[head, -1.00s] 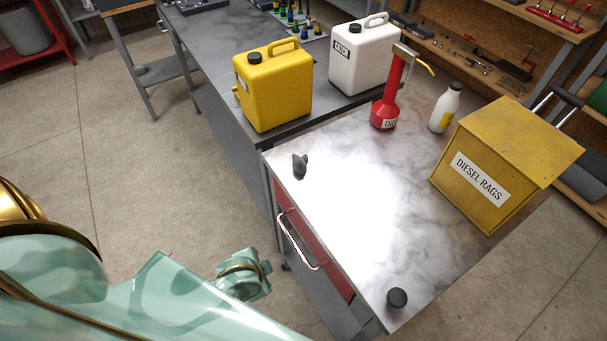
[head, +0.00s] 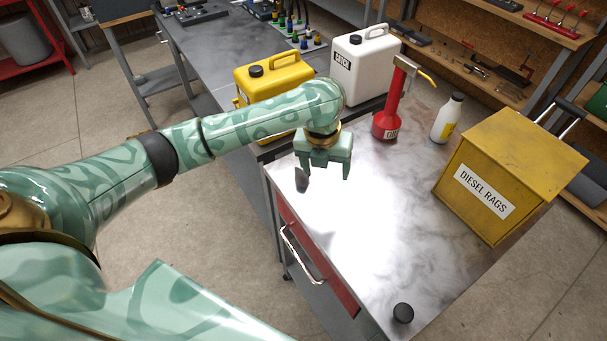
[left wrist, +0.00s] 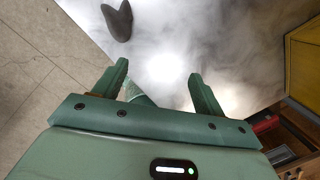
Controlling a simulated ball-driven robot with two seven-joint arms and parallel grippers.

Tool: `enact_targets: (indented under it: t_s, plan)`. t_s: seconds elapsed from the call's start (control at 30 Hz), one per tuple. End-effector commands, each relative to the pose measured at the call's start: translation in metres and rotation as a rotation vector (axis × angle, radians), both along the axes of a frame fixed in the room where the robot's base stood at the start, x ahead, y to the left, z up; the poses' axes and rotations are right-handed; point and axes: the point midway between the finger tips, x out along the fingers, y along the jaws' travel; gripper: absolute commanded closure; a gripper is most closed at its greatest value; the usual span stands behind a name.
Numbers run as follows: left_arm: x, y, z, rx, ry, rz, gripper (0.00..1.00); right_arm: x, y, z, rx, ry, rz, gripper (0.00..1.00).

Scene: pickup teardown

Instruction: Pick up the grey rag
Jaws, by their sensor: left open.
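The small dark grey rag (head: 302,181) lies near the left edge of the metal worktop (head: 380,235), partly behind my left gripper's finger in the head view. It also shows in the left wrist view (left wrist: 118,22), at the top, ahead of the fingers and left of the middle between them. My left gripper (head: 326,174) points down above the worktop by the rag. Its two fingers (left wrist: 158,85) are apart with nothing between them, and the rag is outside them. My right gripper is not in view.
A yellow can (head: 262,82), a white can (head: 362,62), a red oil can (head: 388,118) and a white bottle (head: 445,120) stand at the back. A yellow box marked DIESEL RAGS (head: 500,165) stands right. A black cap (head: 403,313) lies at the front corner.

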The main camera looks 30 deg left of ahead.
Motion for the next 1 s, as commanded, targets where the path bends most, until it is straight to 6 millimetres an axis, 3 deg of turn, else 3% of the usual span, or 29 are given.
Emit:
enact_targets:
  t_s: [0.03, 0.2, 0.33, 0.47, 0.73, 1.0]
  plan:
    - [0.014, 0.018, 0.017, 0.036, 0.017, -0.063, 0.29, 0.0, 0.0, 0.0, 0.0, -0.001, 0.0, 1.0]
    - [0.033, 0.056, 0.057, 0.077, 0.088, -0.229, 0.29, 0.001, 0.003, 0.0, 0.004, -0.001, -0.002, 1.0]
    - [0.037, 0.068, 0.067, 0.078, 0.11, -0.28, 0.29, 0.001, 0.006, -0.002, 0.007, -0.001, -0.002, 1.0]
    - [0.037, 0.069, 0.046, 0.075, 0.118, -0.291, 0.29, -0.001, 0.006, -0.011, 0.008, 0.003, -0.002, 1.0]
    - [0.036, 0.069, -0.02, 0.075, 0.117, -0.289, 0.29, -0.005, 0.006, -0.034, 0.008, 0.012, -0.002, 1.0]
    - [0.037, 0.069, -0.042, 0.076, 0.112, -0.289, 0.29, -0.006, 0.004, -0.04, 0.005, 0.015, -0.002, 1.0]
